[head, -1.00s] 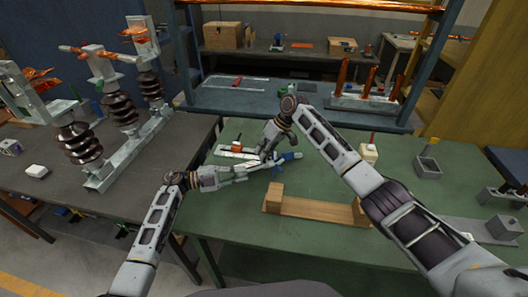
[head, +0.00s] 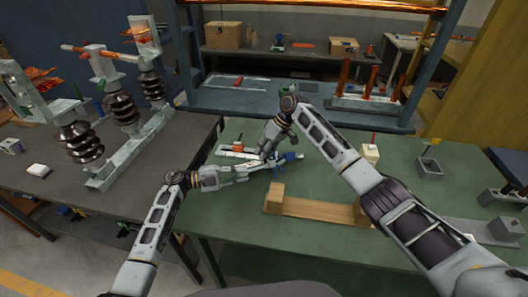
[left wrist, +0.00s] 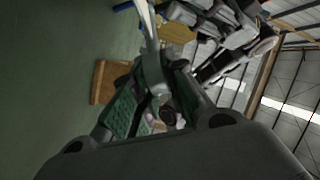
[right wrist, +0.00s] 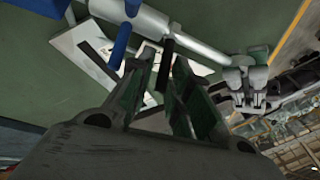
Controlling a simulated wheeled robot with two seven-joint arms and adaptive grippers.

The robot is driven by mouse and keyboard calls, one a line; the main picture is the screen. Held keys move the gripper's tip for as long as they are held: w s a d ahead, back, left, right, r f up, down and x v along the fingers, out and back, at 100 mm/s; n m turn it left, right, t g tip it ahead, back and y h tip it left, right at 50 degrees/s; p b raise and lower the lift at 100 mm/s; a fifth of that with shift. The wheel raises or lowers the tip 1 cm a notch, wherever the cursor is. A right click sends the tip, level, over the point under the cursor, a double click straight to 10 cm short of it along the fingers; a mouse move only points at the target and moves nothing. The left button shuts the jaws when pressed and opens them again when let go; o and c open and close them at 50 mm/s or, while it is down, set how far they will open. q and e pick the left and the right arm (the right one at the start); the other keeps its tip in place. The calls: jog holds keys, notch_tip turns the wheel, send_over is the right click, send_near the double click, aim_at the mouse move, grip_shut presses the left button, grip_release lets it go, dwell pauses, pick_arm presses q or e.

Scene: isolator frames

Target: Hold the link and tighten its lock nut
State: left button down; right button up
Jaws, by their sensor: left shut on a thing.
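The link is a pale metal rod (head: 244,172) lying across the left part of the green table. My left gripper (head: 227,176) is shut on its left end. In the left wrist view the link's bright metal end (left wrist: 153,70) sits between the fingers. My right gripper (head: 267,154) is above the link, right of the left gripper. In the right wrist view its fingers (right wrist: 166,65) are apart, beside the rod (right wrist: 190,36), with a narrow dark piece near the tips. Whether they touch it, I cannot tell. The lock nut cannot be made out.
Blue parts (head: 290,157) are at the link's right end. A white plate (head: 232,152) lies behind the link. A wooden stand (head: 315,209) is in front at the right. Insulators (head: 78,141) stand on the left table. The front left of the green table is clear.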

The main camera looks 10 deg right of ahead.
jog(key=shift+d+r, duration=0.1)
jog(key=shift+r, duration=0.1)
jog(key=v, duration=1.1)
jog(key=shift+d+r, duration=0.2)
jog(key=shift+r, duration=0.05)
pick_arm(q)
jog(key=c, duration=1.4)
grip_release()
jog(key=shift+o, duration=0.2)
jog(key=shift+a, duration=0.1)
jog(key=shift+s+a, duration=0.15)
jog(key=shift+a, duration=1.85)
jog(key=shift+s+a, duration=0.15)
jog(key=shift+a, duration=1.8)
jog(key=shift+s+a, duration=0.15)
jog(key=shift+a, duration=1.85)
